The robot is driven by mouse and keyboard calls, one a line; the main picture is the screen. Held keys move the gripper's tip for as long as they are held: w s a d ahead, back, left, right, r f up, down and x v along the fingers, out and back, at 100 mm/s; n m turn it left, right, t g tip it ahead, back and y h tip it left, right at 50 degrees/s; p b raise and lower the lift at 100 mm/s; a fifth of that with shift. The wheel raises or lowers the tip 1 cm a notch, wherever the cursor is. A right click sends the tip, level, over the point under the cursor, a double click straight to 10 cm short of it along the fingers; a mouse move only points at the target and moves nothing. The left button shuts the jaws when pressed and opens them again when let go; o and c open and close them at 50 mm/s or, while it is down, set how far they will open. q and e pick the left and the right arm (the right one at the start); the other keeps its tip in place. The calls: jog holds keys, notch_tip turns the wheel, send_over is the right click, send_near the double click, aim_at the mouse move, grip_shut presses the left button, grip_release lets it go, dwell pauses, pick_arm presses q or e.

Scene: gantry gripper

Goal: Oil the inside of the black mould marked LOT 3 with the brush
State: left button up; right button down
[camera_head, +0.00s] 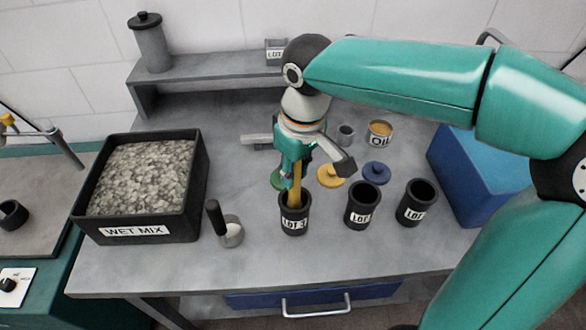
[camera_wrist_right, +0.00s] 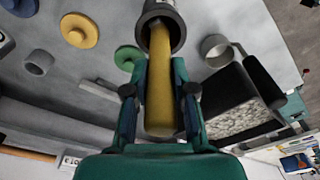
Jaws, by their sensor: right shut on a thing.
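My right gripper (camera_head: 293,178) is shut on the yellow handle of the brush (camera_head: 295,190), which points down. The handle's lower end goes into the mouth of the black mould marked LOT 3 (camera_head: 295,225), which stands upright on the grey bench. In the right wrist view, the brush (camera_wrist_right: 158,90) runs between my fingers into the mould (camera_wrist_right: 178,22). The bristles are hidden inside the mould. The OIL tin (camera_head: 379,134) stands behind, to the right, with an orange-yellow top. My left gripper is not in view.
Two more black moulds marked LOT (camera_head: 362,206) (camera_head: 416,203) stand close to the right, their numbers unclear. Green, yellow (camera_head: 331,175) and blue (camera_head: 376,172) lids lie behind. A scoop (camera_head: 228,226) and the WET MIX box (camera_head: 138,232) are left; a blue bin (camera_head: 458,178) is right.

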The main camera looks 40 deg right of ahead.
jog(key=shift+w+f+b, duration=0.2)
jog(key=shift+f+b, duration=0.15)
jog(key=shift+f, duration=0.45)
jog(key=shift+r, duration=0.1)
jog(key=shift+s+a+r+p, duration=0.15)
jog(key=shift+r+p, duration=0.5)
jog(key=shift+r, duration=0.1)
jog(key=shift+s+a+r+p, duration=0.1)
jog(key=shift+s+r+p, duration=0.05)
jog(key=shift+r+p, duration=0.55)
notch_tip(320, 180, up, 8)
jog(key=p, duration=0.7)
jog(key=shift+r, duration=0.1)
